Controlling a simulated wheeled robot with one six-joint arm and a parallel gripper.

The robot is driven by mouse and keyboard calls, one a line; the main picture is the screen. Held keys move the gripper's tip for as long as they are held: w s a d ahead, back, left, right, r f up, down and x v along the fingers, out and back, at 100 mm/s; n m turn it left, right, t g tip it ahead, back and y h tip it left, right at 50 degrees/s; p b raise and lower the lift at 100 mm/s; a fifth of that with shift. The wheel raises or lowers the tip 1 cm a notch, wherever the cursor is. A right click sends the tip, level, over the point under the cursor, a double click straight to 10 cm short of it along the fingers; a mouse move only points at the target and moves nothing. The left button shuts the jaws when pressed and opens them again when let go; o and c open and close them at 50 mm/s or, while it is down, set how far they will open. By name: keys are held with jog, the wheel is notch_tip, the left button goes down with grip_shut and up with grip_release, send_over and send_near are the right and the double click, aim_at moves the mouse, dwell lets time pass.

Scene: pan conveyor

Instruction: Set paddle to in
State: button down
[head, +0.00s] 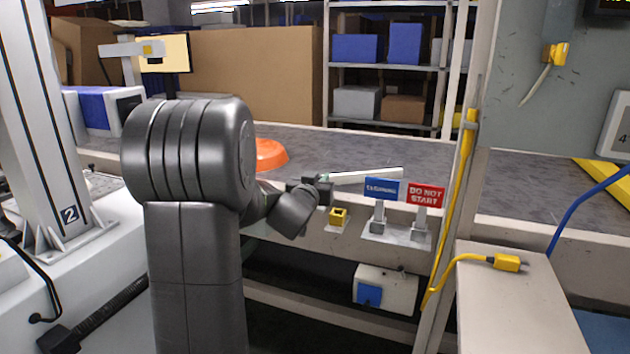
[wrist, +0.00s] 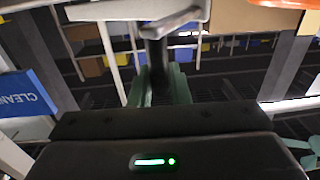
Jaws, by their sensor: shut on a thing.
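The paddle (head: 370,176) is a long white bar that reaches out to the right from my gripper, over the near edge of the grey conveyor (head: 440,193). In the wrist view the white paddle (wrist: 135,10) crosses the top, with a dark post below it running down between my greenish fingers. My gripper (head: 323,179) is shut at the paddle's left end; in the wrist view my gripper (wrist: 157,80) appears closed around the dark post. My arm hides part of the belt, and the exact contact is too dark to make out.
A blue sign (head: 382,188) and a red "DO NOT START" sign (head: 426,195) stand just right of my gripper, close to the paddle. A small yellow block (head: 338,216) sits below. An orange pan (head: 270,153) lies on the belt behind my arm. A post with a yellow cable (head: 459,190) stands right.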

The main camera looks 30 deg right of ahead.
jog(key=shift+s+d, duration=0.2)
jog(key=shift+d, duration=0.05)
jog(key=c, duration=1.4)
grip_release()
jog(key=shift+s+d, duration=0.1)
jog(key=shift+d, duration=0.05)
jog(key=shift+c, duration=0.2)
jog(key=shift+a, duration=0.2)
jog(key=shift+a, duration=0.2)
jog(key=p+v, duration=0.1)
jog(key=v, duration=1.2)
jog(key=shift+p, duration=0.35)
jog(key=shift+s, duration=0.15)
